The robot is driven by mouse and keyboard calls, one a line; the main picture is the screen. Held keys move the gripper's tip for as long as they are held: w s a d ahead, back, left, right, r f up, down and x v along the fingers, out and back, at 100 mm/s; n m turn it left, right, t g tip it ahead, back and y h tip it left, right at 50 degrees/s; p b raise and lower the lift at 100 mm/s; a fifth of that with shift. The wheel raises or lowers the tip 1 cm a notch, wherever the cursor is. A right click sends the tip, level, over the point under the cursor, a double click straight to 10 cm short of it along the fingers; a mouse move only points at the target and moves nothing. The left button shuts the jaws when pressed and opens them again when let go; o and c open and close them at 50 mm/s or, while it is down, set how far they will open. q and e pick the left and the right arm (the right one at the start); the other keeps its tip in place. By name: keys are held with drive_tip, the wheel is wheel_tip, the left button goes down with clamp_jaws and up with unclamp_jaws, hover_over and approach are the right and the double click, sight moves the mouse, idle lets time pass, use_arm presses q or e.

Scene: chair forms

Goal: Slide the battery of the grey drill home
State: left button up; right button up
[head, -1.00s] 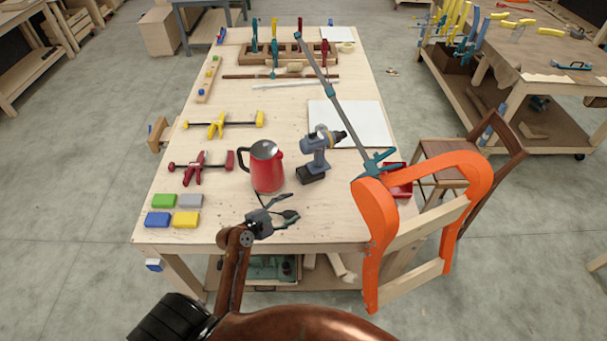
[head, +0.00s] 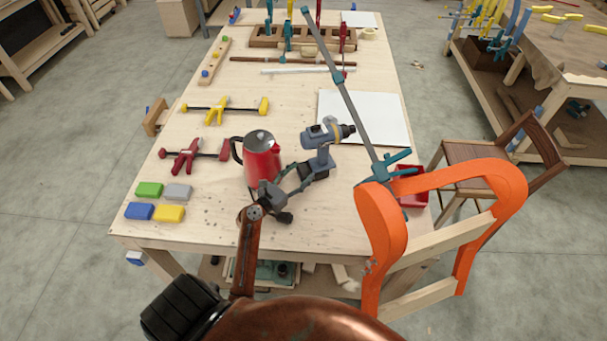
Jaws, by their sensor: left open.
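The grey drill (head: 319,143) stands upright on the workbench, its chuck pointing right. Its dark battery (head: 315,170) is at the foot of the handle, partly covered by my gripper's fingers. I cannot tell whether there is a gap between battery and handle. My left gripper (head: 308,175) is open, its fingers at the near side of the battery. Whether they touch it I cannot tell. My right gripper is not in view.
A red kettle (head: 261,160) stands close to the left of the drill and my gripper. An orange chair form (head: 381,235) with a long clamp (head: 350,108) is at the right. A white sheet (head: 375,118) and a red tray (head: 414,198) lie nearby. The bench's left middle holds clamps.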

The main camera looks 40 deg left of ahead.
sight(318, 157)
use_arm(q)
drive_tip(key=w, duration=0.2)
drive_tip(key=w+b, duration=0.1)
drive_tip(key=w, duration=0.1)
drive_tip(key=w+d+b, duration=0.1)
drive_tip(key=w, duration=0.1)
drive_tip(key=shift+w, duration=0.1)
drive_tip(key=w+p, duration=0.1)
drive_tip(key=w, duration=0.3)
drive_tip(key=shift+r, duration=0.2)
drive_tip(key=shift+w+d, duration=0.15)
drive_tip(key=shift+w, duration=0.55)
drive_tip(key=shift+c, duration=0.4)
